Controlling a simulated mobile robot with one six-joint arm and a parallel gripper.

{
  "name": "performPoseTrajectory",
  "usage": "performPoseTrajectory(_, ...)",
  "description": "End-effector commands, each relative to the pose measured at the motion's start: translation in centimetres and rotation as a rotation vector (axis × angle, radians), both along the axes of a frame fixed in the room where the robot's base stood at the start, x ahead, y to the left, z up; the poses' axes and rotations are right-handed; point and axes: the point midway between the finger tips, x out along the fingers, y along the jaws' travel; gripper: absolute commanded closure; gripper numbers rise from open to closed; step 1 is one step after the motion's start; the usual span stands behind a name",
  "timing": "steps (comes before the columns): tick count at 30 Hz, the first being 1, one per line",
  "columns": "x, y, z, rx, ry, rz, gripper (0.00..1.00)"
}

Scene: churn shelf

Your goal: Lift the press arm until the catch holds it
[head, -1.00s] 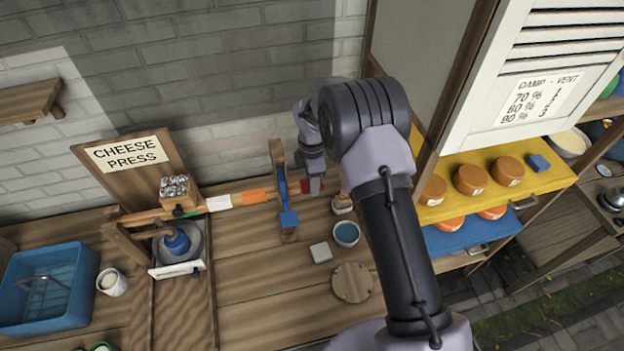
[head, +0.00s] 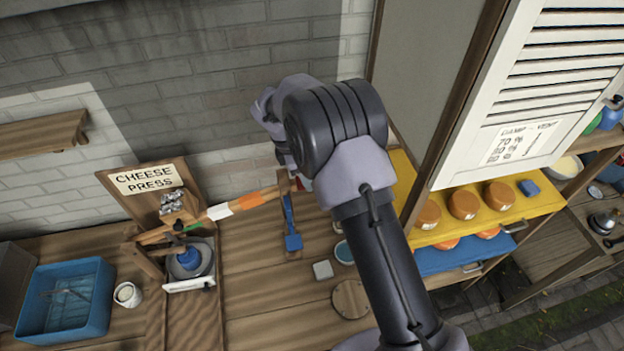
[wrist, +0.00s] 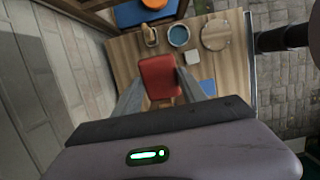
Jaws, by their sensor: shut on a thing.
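The press arm (head: 236,207) is a wooden lever with white, green and orange bands. It slopes up to the right from the cheese press (head: 188,262). Its red grip (wrist: 160,77) sits between my gripper's fingers (wrist: 160,92) in the wrist view, and my gripper is shut on it. In the head view, my gripper is mostly hidden behind my own arm. The blue catch (head: 291,230) hangs on a wooden post near the lever's right end, with the lever near the post's top. I cannot tell whether the catch bears the lever.
A blue tub (head: 68,300) and white mug (head: 127,294) stand at the left. A grey block (head: 323,270), a teal bowl (wrist: 178,35) and a round board (wrist: 216,34) lie near the post. The yellow cheese shelf (head: 447,228) is at the right; the brick wall is behind.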

Motion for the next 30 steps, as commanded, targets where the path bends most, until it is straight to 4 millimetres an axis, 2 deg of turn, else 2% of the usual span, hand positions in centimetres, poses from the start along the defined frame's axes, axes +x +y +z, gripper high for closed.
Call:
performPoseTrajectory(1, 0.0, 0.3, 1.2, -0.010, -0.005, 0.003, 1.00)
performPoseTrajectory(3, 0.0, 0.5, 1.7, -0.023, -0.009, 0.001, 1.00)
performPoseTrajectory(14, 0.0, 0.6, 1.7, -0.032, -0.011, 0.000, 1.00)
performPoseTrajectory(15, 0.0, 0.6, 1.7, -0.032, -0.011, 0.000, 0.45)
performPoseTrajectory(17, -0.1, 0.6, 1.7, -0.032, -0.011, 0.000, 0.33)
performPoseTrajectory(18, -0.1, 0.6, 1.7, -0.032, -0.011, 0.000, 0.29)
performPoseTrajectory(26, -0.1, 0.6, 1.7, -0.032, -0.010, 0.000, 0.29)
performPoseTrajectory(30, -0.1, 0.9, 2.9, -0.031, -0.012, -0.001, 0.29)
